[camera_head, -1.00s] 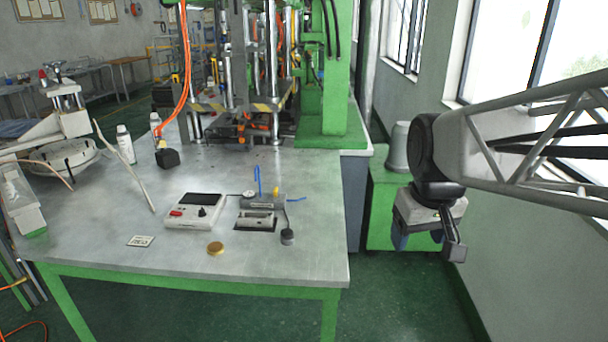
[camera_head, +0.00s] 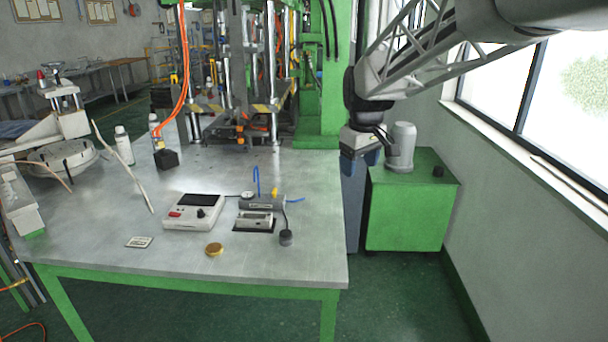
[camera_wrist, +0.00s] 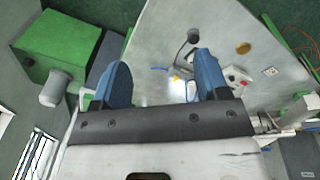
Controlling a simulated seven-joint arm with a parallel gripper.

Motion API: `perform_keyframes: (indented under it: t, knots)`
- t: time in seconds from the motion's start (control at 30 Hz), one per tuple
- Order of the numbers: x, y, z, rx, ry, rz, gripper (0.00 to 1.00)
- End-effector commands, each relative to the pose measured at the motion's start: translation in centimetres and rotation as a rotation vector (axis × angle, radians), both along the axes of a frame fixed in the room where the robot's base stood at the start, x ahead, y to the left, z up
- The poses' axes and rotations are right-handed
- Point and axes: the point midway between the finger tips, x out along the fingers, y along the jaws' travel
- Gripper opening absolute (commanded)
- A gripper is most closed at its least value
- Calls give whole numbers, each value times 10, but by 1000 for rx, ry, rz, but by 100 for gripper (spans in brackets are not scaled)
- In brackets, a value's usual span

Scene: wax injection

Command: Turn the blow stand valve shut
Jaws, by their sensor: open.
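The blow stand (camera_head: 262,203) is a small grey cylinder with a round gauge and blue tubing, on the right part of the metal table. Its small yellow valve handle (camera_head: 275,193) points up from the top. In the wrist view the yellow handle (camera_wrist: 176,78) shows small, between the two blue fingers and well beyond them. My gripper (camera_head: 364,156) is open and empty, off the table's right edge, to the right of and behind the blow stand. In the wrist view my gripper (camera_wrist: 162,62) has its fingers wide apart. The handle's exact angle is too small to tell.
A control box (camera_head: 193,212) stands left of the blow stand, with a brass disc (camera_head: 214,249) in front. A dark round weight (camera_head: 286,238) is near. A green cabinet (camera_head: 410,215) with a grey pot (camera_head: 402,147) stands right. The green press (camera_head: 320,100) rises behind.

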Motion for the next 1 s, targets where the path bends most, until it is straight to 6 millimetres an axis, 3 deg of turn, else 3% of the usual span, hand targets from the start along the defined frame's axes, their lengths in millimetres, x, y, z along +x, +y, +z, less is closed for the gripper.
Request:
perform_keyframes:
  t: [0.57,1.0]
  knots:
    - [130,69,-30,-27,35,261,68]
    - [217,129,-73,-44,62,460,68]
